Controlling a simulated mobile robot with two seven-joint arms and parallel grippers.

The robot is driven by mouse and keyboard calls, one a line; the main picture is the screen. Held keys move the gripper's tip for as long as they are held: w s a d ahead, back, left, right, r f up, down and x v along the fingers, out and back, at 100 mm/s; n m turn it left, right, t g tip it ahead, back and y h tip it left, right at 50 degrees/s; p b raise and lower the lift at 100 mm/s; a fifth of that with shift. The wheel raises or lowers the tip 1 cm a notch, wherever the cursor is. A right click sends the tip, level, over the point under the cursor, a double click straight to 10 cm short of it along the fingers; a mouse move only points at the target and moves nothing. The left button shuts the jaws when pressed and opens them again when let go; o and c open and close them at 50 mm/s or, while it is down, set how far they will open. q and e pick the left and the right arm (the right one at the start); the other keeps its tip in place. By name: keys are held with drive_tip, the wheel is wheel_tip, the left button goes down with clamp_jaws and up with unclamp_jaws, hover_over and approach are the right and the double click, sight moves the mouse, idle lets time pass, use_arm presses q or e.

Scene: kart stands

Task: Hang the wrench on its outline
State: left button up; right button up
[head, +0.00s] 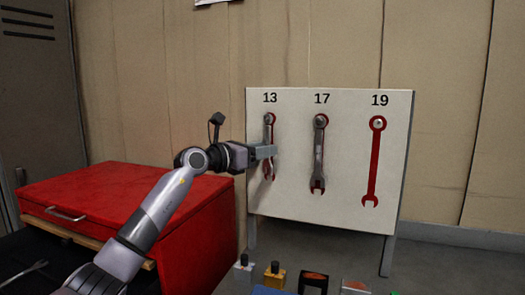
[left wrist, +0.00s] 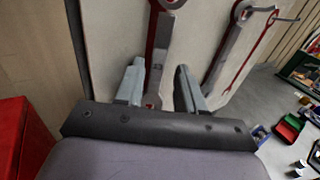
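A white board (head: 340,210) carries red wrench outlines under 13, 17 and 19. A grey wrench (head: 268,132) hangs at 13, slightly off its outline, with red showing beside it. A second grey wrench (head: 319,155) hangs over the 17 outline. The 19 outline (head: 372,160) is bare, with a peg at its top. My left gripper (head: 270,152) is at the 13 wrench and hides part of its shank. In the left wrist view the fingers (left wrist: 160,88) are apart, with the 13 wrench (left wrist: 160,55) between them and gaps showing. My right gripper is not in view.
A red cabinet (head: 195,235) with a drawer handle stands at the left, beside my left arm. Another metal tool (head: 25,272) lies at the lower left. Several small items, including a yellow block (head: 275,275), sit below the board. A wooden wall is behind.

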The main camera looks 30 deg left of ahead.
use_arm(q)
drive_tip(key=b+v, duration=0.2)
drive_tip(key=v, duration=0.5)
